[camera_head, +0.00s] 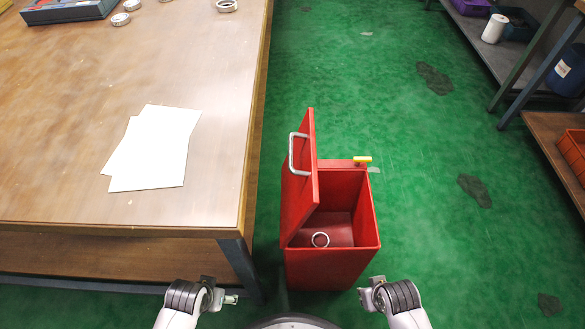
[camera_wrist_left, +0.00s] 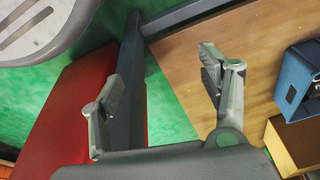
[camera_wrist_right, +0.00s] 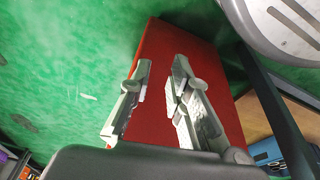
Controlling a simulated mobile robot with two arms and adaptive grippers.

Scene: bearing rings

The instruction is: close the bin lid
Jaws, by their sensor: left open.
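The red bin (camera_head: 335,268) stands on the green floor beside the table. Its lid (camera_head: 308,185) is hinged on the left side and stands open, nearly upright, with a metal handle (camera_head: 297,153) on its left face. My left gripper (camera_head: 232,298) is open and empty, near the table's front corner, left of the bin. My right gripper (camera_head: 366,292) is open by a narrow gap and empty, just off the bin's near right corner. The bin's red side shows in the left wrist view (camera_wrist_left: 65,120) and behind the fingers in the right wrist view (camera_wrist_right: 160,60).
The wooden table (camera_head: 60,190) bounds the left and bears white sheets (camera_head: 155,150) and several rings. A yellow piece (camera_head: 362,159) sits at the bin's back edge. Shelving (camera_head: 490,50) stands at far right.

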